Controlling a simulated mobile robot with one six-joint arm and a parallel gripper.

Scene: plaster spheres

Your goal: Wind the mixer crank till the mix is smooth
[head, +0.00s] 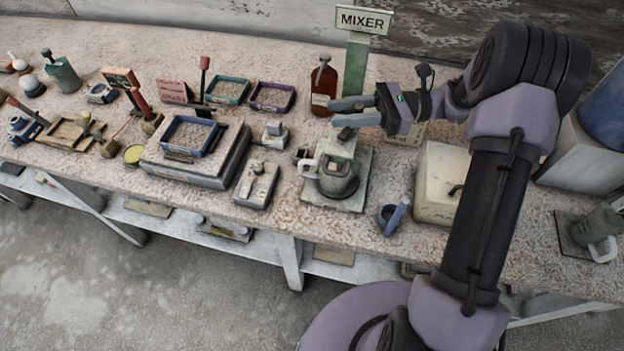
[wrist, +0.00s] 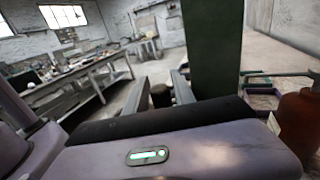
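The mixer (head: 352,195) stands on the bench below the MIXER sign (head: 365,20), with a dark grey bowl (head: 338,180) on its pale base. A small dark part (head: 346,133) shows on top of the mixer, just below my gripper (head: 335,113); I cannot tell if it is the crank knob. My gripper is open, its two fingers apart and pointing left above the mixer. In the wrist view, a dark round knob (wrist: 160,95) shows between the fingers; I cannot tell if either finger touches it. The mix inside the bowl cannot be made out.
The green sign post (head: 355,68) and a brown bottle (head: 324,88) stand close behind my gripper. A blue scoop-like piece (head: 393,217) and a cream box (head: 438,185) are to the right. Trays and a blue-rimmed box (head: 190,137) crowd the left.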

